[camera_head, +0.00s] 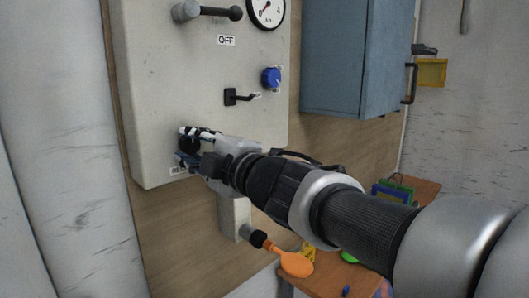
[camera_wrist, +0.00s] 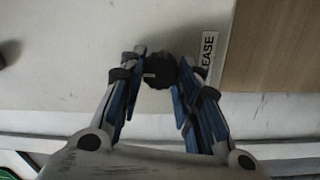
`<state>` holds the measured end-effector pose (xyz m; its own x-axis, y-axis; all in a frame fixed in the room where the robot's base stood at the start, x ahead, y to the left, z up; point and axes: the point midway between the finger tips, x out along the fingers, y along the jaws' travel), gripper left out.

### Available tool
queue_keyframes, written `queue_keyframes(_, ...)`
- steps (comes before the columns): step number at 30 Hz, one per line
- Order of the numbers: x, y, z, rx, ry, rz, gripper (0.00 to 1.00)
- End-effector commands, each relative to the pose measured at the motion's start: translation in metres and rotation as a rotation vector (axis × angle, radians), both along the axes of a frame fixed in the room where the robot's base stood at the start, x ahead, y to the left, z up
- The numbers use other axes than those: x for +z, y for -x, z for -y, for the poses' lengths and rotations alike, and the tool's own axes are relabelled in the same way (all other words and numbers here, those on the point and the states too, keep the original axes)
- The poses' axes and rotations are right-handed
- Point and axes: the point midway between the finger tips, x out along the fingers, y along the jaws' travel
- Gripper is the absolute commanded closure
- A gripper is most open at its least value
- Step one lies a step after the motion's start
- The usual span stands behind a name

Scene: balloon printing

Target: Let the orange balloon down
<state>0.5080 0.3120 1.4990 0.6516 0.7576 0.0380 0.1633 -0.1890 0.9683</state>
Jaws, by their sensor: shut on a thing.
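My gripper (camera_wrist: 158,80) is at the lower part of the pale control panel (camera_head: 150,100). Its blue-lined fingers are shut on a dark round knob (camera_wrist: 159,71), one finger on each side of it. A label ending in "EASE" (camera_wrist: 208,50) is beside the knob in the wrist view. In the head view my gripper hides most of the knob. The orange balloon (camera_head: 297,264) is on a black nozzle (camera_head: 258,239) below the panel. It looks small and hangs out to the right over the table.
The panel also bears a grey lever (camera_head: 210,12) above an OFF label, a gauge (camera_head: 267,10), a blue knob (camera_head: 271,78) and a black switch (camera_head: 235,97). A blue cabinet (camera_head: 350,60) hangs at the right. A wooden table (camera_head: 325,280) holds coloured items below my arm.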

Motion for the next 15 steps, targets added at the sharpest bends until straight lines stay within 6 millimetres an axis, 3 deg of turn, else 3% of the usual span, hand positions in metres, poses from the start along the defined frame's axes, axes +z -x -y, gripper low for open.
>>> queue_keyframes(15, -0.0002, 0.0000, 0.0000, 0.000, 0.072, 0.083, 0.93)
